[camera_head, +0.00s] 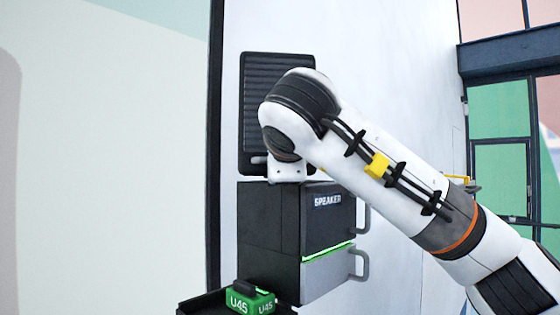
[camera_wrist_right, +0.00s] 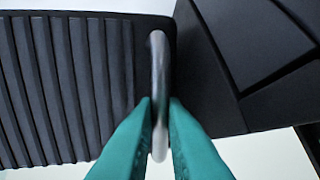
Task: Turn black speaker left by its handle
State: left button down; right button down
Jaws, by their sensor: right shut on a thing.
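The black speaker (camera_head: 252,105), a tall unit with a ribbed front, stands against the white wall in the head view, partly covered by my right arm. In the right wrist view its ribbed face (camera_wrist_right: 65,85) fills the left side. A grey metal handle (camera_wrist_right: 158,75) runs along its edge. My right gripper (camera_wrist_right: 160,112) has its two teal fingers on either side of this handle and is shut on it. In the head view the gripper is hidden behind my arm. My left gripper is not in view.
Below is a black box (camera_head: 268,225) labelled SPEAKER, with a green light strip and two grey handles (camera_head: 360,265) on its right. A green U4S block (camera_head: 250,300) sits on a dark tray at the bottom. Green-glazed window frames (camera_head: 500,150) stand far right.

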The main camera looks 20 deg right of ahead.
jog(key=shift+d, duration=0.15)
jog(key=c, duration=1.5)
grip_release()
jog(key=shift+w, duration=0.1)
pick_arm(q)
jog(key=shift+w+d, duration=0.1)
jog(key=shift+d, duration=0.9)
pick_arm(e)
jog(key=shift+a, duration=0.2)
